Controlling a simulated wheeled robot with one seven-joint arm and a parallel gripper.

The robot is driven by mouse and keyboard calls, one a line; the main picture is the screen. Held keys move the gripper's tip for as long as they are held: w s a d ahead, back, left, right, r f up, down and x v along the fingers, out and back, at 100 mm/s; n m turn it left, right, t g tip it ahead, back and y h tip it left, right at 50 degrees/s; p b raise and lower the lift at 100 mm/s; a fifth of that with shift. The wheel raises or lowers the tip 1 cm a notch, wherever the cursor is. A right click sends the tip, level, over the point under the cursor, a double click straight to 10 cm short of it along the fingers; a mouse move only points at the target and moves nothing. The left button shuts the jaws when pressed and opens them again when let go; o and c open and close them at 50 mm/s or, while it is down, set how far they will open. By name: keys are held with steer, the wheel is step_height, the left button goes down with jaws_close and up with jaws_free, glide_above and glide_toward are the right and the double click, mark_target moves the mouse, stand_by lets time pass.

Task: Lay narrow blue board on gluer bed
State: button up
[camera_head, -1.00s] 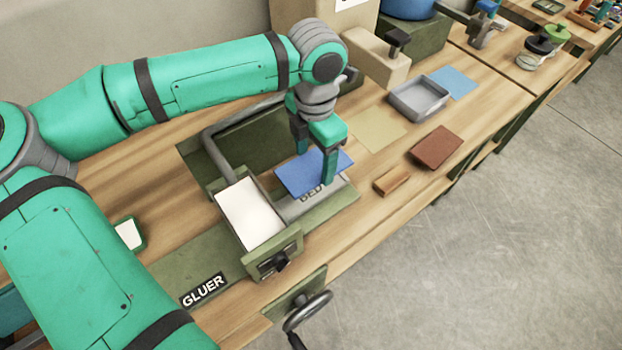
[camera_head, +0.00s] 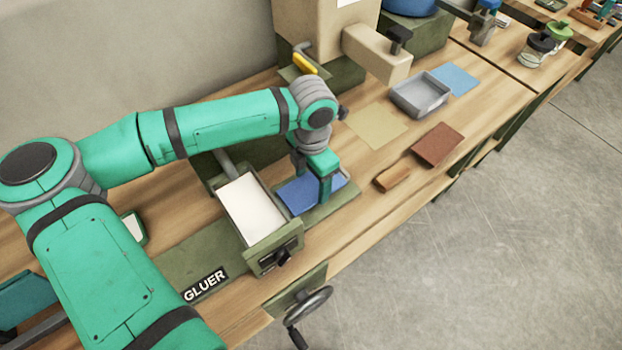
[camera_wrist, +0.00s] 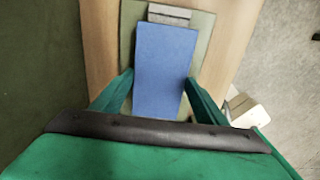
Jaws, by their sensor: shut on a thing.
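The narrow blue board (camera_head: 297,196) lies flat at the gluer bed, just right of the white-filled gluer tray. In the wrist view the board (camera_wrist: 162,65) runs lengthwise between the two fingers. My gripper (camera_head: 312,184) is shut on the board by its long edges, pointing down. The board covers most of the grey bed; a grey end of the bed (camera_wrist: 168,12) shows past its far end in the wrist view. The green base (camera_head: 346,196) shows around it. I cannot tell whether the board touches the bed.
The gluer's white-filled tray (camera_head: 250,207) stands close left of the board. A handwheel (camera_head: 309,303) sticks out in front. To the right lie a small orange-brown block (camera_head: 392,178), a red-brown board (camera_head: 437,145), a tan sheet (camera_head: 377,125) and a grey tray (camera_head: 420,92).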

mark_target(312, 186)
steer(key=shift+f, duration=0.1)
steer(key=o, duration=1.1)
steer(key=shift+c, duration=0.2)
step_height(312, 186, up, 12)
